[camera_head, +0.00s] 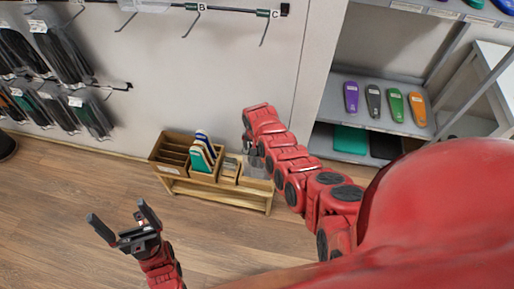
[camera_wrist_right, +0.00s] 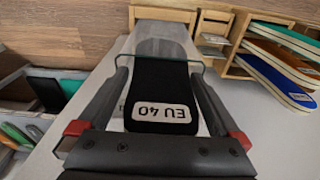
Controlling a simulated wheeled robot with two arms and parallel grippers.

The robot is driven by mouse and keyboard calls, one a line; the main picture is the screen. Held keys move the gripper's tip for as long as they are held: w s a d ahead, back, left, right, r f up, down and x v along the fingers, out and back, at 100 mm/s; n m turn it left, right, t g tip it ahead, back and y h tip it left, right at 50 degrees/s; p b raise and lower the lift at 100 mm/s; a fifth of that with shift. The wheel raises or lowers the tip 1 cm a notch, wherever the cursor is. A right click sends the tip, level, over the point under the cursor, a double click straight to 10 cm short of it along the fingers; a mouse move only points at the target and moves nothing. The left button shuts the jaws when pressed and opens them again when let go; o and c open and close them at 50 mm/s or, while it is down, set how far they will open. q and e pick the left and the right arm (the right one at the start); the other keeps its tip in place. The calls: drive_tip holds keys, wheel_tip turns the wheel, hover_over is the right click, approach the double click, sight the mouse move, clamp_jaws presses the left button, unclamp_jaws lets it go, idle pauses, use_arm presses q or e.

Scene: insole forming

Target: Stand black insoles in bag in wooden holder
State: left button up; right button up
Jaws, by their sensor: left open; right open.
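In the right wrist view, black insoles (camera_wrist_right: 160,82) in a clear bag, with a white "EU 40" label, lie between the fingers of my right gripper (camera_wrist_right: 160,70). The gripper is open around the bag; I cannot tell whether a finger touches it. The wooden holder (camera_head: 167,160) stands on a low wooden bench in the head view, and wooden parts (camera_wrist_right: 215,26) show at the top of the wrist view. In the head view my right arm reaches to the bench's right end, where its gripper is mostly hidden. My left gripper (camera_head: 124,222) is open and empty above the floor, left of the bench.
Green and blue insoles (camera_head: 202,153) stand in the holder. Black bagged items (camera_head: 62,50) hang on wall hooks at left. A grey shelf (camera_head: 400,125) with several coloured insoles is at right. The floor (camera_head: 60,180) around my left gripper is clear.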

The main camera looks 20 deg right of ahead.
drive_tip(key=shift+r, duration=0.2)
drive_tip(key=r, duration=0.9)
drive_tip(key=s+a+r+b, duration=0.1)
drive_tip(key=r, duration=0.3)
drive_tip(key=shift+s+r, duration=0.1)
drive_tip(key=shift+r, duration=0.3)
drive_tip(key=r+p, duration=0.3)
drive_tip(key=shift+s+a, duration=0.1)
drive_tip(key=shift+s, duration=0.2)
